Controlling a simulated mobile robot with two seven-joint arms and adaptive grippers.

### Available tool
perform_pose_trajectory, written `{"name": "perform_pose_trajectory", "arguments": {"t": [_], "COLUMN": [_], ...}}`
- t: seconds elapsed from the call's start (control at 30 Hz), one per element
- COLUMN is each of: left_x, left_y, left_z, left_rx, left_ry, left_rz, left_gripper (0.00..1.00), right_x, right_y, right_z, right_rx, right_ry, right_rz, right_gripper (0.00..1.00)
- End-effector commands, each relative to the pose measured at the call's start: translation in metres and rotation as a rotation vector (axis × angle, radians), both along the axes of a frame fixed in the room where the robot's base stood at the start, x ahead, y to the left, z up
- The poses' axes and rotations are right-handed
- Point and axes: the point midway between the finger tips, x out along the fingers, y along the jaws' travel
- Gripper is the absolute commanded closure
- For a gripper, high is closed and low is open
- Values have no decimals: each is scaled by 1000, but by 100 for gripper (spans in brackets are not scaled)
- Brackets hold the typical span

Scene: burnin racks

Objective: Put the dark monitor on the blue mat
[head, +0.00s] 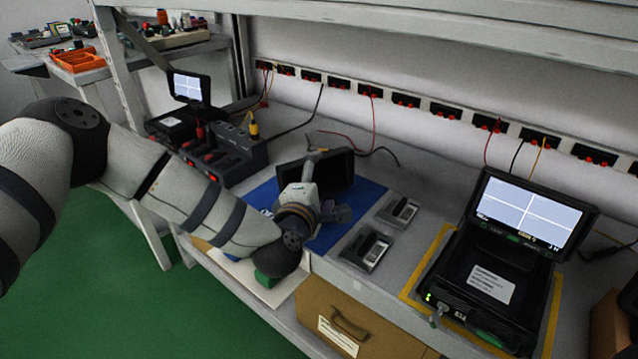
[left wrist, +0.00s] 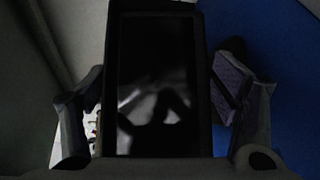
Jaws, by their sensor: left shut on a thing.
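The dark monitor (head: 335,172) has a blank black screen and stands roughly upright at the back part of the blue mat (head: 352,220) in the head view. My left gripper (head: 322,203) is in front of it and shut on it. In the left wrist view the monitor (left wrist: 157,80) fills the middle, with a finger of the left gripper (left wrist: 160,120) on each side. The blue mat (left wrist: 285,70) shows to its right there. My arm hides the monitor's lower part, so I cannot tell whether it touches the mat. My right gripper is not in view.
Two small grey devices (head: 366,249) lie right of the mat. A lit monitor unit (head: 490,275) stands on a yellow-framed area at the right. A black charger-like block (head: 225,152) and another lit monitor (head: 189,88) stand left. Cables hang from the socket strip (head: 405,100) behind.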

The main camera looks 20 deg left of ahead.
Motion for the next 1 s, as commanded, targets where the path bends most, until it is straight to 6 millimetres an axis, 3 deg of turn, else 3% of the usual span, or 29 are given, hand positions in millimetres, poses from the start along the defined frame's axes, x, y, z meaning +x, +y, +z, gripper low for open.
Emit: {"name": "perform_pose_trajectory", "arguments": {"t": [0.17, 0.2, 0.3, 0.7, 0.87, 1.0], "left_x": [0, 0, 0, -3, -31, -66], "left_y": [0, 0, 0, -1, -3, -5], "left_z": [0, -3, -2, 2, 7, 14], "left_rx": [0, 0, 0, 0, -1, -1], "left_ry": [-4, 0, 0, 1, 3, 2], "left_rz": [1, 1, 0, -1, -2, -2], "left_gripper": [69, 17, 0, 0, 0, 0], "right_x": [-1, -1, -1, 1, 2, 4], "right_y": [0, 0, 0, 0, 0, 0], "right_z": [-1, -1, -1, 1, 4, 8], "right_rx": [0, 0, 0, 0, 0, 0], "right_ry": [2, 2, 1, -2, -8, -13], "right_rz": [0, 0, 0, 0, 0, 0], "right_gripper": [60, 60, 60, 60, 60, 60]}}
